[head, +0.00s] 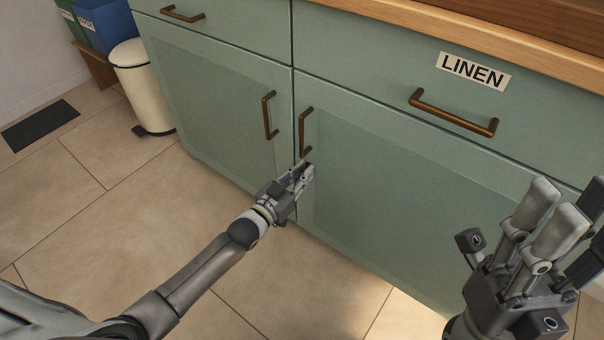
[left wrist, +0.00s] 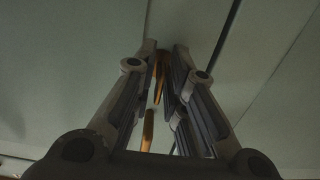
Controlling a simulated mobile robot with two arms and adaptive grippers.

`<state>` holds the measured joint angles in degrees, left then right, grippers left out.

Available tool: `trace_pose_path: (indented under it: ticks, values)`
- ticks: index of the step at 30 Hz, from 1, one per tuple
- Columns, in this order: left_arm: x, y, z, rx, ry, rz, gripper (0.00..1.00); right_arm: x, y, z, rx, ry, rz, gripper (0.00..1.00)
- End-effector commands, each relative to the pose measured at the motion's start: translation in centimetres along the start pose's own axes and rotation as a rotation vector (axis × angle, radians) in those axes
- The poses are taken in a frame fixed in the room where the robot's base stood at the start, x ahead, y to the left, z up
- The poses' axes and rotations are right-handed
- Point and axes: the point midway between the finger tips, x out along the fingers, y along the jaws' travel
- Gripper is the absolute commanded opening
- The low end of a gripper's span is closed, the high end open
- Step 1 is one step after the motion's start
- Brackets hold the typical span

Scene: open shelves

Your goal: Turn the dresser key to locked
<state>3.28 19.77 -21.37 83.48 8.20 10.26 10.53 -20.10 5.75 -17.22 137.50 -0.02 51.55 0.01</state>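The green dresser (head: 400,180) fills the head view. My left gripper (head: 303,172) is at its doors, just below the lower end of the right door's brass handle (head: 306,130). In the left wrist view, the left fingers (left wrist: 166,50) come close together at the tips. Brass-coloured pieces (left wrist: 147,130) show between and behind them. I cannot tell whether these are the key or the handle, or whether the fingers grip anything. No key or keyhole is clearly visible in the head view. My right gripper (head: 565,215) is open and empty at the right, in front of the dresser.
The left door has a brass handle (head: 269,115). A drawer labelled LINEN (head: 473,71) has a long brass handle (head: 453,112). A wooden top (head: 500,40) edges the dresser. A cream pedal bin (head: 142,85) stands at the left. The tiled floor (head: 130,210) in front is clear.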

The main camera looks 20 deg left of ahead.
Motion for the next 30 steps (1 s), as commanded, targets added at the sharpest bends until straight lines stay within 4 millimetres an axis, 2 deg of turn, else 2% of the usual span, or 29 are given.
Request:
trace_pose_path:
  ticks: [2, 14, 17, 30]
  values:
    - [0.0, 0.0, 0.0, -0.001, 0.0, 0.0, 0.28, 0.0, 0.0, 0.0, 0.0, 0.0, 0.0, 0.4]
    - [-0.5, 0.0, 0.0, -0.002, 0.0, 0.0, 0.28, 0.1, 0.1, -0.1, -0.002, 0.004, 0.001, 0.4]
    - [-1.7, 0.0, 0.1, -0.003, -0.001, 0.0, 0.28, 0.1, 0.1, 0.0, -0.001, 0.003, 0.001, 0.4]
    - [-10.0, 0.1, 0.1, -0.002, -0.002, 0.001, 0.28, 0.0, 0.0, 0.0, -0.001, 0.001, 0.0, 0.4]
